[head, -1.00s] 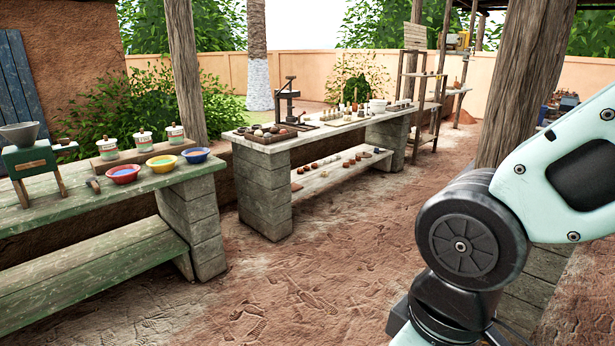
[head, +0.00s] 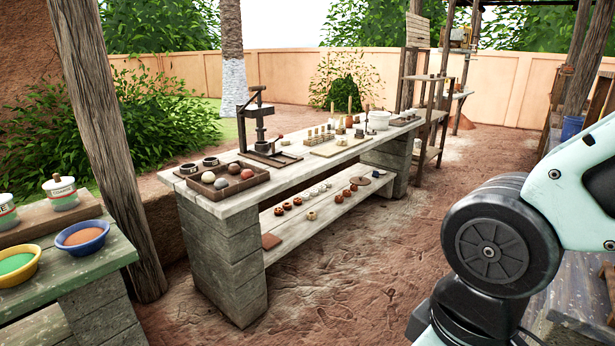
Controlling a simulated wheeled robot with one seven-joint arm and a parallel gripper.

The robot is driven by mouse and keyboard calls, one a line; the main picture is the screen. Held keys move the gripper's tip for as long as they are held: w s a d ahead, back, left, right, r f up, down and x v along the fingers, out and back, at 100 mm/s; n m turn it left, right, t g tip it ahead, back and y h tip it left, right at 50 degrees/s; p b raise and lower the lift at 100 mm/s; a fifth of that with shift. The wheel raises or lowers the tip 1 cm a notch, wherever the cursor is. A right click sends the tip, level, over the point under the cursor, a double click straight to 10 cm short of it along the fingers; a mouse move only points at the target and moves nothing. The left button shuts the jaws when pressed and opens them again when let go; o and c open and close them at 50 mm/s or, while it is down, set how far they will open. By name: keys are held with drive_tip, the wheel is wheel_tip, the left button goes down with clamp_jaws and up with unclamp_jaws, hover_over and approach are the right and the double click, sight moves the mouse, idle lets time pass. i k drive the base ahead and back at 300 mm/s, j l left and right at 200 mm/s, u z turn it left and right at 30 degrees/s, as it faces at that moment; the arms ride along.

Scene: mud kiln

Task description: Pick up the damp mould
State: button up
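I cannot make out which thing is the damp mould. Two small dark round pieces (head: 199,166) sit at the near left of the long workbench (head: 236,208). A wooden tray (head: 246,187) beside them holds several coloured balls. A dark press (head: 262,130) stands behind the tray. Several small pieces stand on a pale board (head: 335,146) farther along. Several small round pieces, some red-brown, lie on the lower shelf (head: 330,208). My arm shows at the right, but my gripper is out of view.
A green table (head: 80,265) with a green-filled bowl (head: 17,264) and a blue bowl (head: 82,237) is at the near left. A wooden post (head: 105,150) stands between it and the workbench. Shelves (head: 430,110) stand at the far end. The dirt floor (head: 345,285) before the workbench is open.

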sight(340, 141)
drive_tip(key=i, duration=2.75)
drive_tip(key=i+l+u, duration=0.15)
drive_tip(key=i, duration=0.55)
drive_tip(key=i+l+u, duration=0.15)
drive_tip(key=i, duration=0.6)
